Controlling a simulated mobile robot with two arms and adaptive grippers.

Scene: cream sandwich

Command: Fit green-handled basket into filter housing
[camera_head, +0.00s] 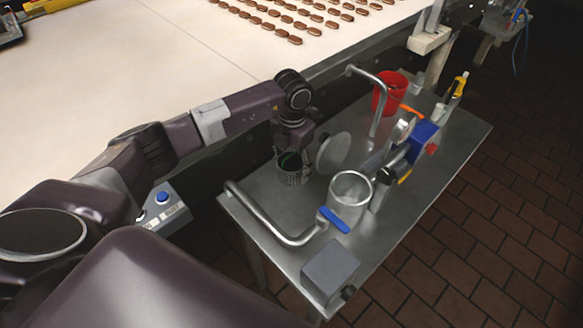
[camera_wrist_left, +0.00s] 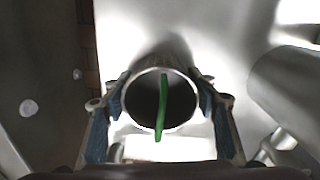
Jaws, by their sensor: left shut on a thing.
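The basket (camera_head: 291,178) is a small perforated metal cup with a green handle (camera_wrist_left: 163,105) across its open top. My left gripper (camera_head: 292,158) is shut on it from above, over the left part of the metal table. In the left wrist view the basket's rim (camera_wrist_left: 137,122) sits between the two fingers. The filter housing (camera_head: 348,193) is an open metal cylinder to the right of the basket and nearer the camera, apart from it. The round lid (camera_head: 334,152) stands tilted open behind the housing. The housing's inside bottom is hidden. My right gripper is not in view.
A bent pipe (camera_head: 262,214) and a blue valve handle (camera_head: 334,220) lie in front of the housing. A tall pipe (camera_head: 381,100), a blue pump (camera_head: 422,142) and a red container (camera_head: 389,93) stand further back. The conveyor (camera_head: 180,60) borders the table (camera_head: 455,135) behind.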

